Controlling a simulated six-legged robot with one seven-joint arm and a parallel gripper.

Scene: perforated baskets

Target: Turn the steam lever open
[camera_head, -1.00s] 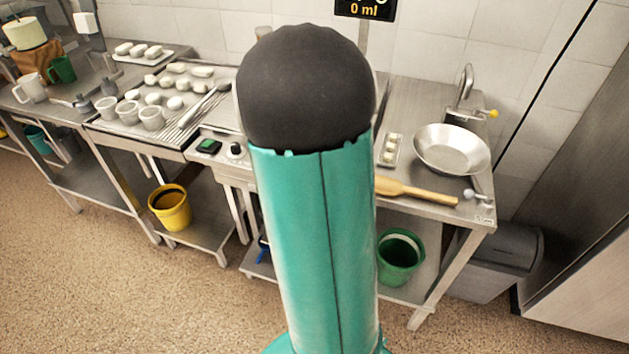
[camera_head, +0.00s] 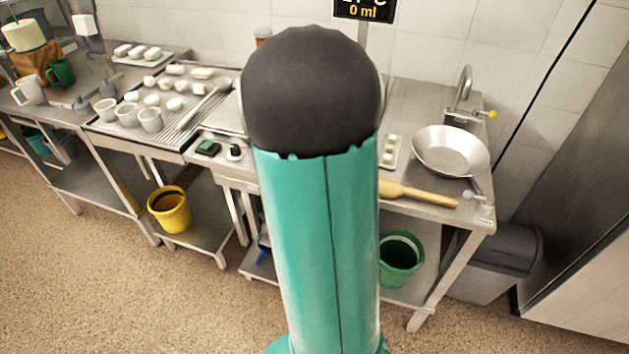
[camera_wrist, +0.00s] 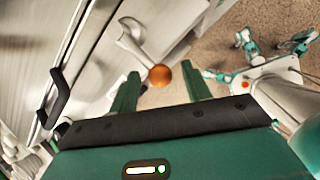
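In the wrist view, a round orange knob (camera_wrist: 160,75) sits at the end of a pale metal arm (camera_wrist: 131,40); this looks like the steam lever. My gripper (camera_wrist: 158,78) is open, with its two green fingers on either side of the knob. Whether either finger touches the knob I cannot tell; gaps show on both sides. In the head view my teal arm with its black cap covers the middle of the counter, and neither my gripper nor the orange knob shows.
A tray with several white pieces (camera_head: 165,90) lies left. A yellow bucket (camera_head: 170,209) and green bucket (camera_head: 401,260) stand below. A black handle (camera_wrist: 58,98) shows left of my gripper.

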